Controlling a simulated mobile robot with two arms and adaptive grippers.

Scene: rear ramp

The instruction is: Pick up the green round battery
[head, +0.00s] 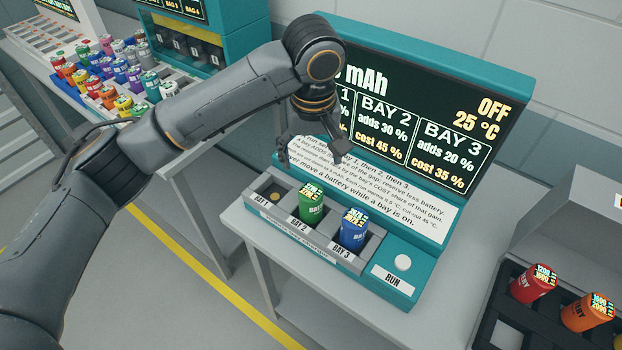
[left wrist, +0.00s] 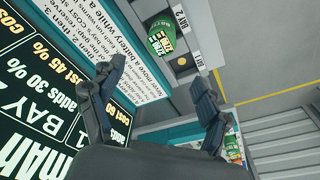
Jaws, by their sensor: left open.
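The green round battery (head: 312,203) stands upright in the bay 2 slot of the teal charger (head: 437,224). It also shows near the top of the left wrist view (left wrist: 162,38). My left gripper (head: 312,158) is open and empty, above and behind the bays, in front of the instruction panel. In the left wrist view its two fingers (left wrist: 158,100) are spread apart, with the green battery beyond and between them. The gripper does not touch the battery. My right gripper is in neither view.
A blue battery (head: 353,230) stands in bay 3, close beside the green one. Bay 1 (head: 270,195) is empty. A white RUN button (head: 403,262) is at the right. Red (head: 530,284) and orange (head: 588,312) batteries sit in a dark rack. Many coloured batteries stand on the left table.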

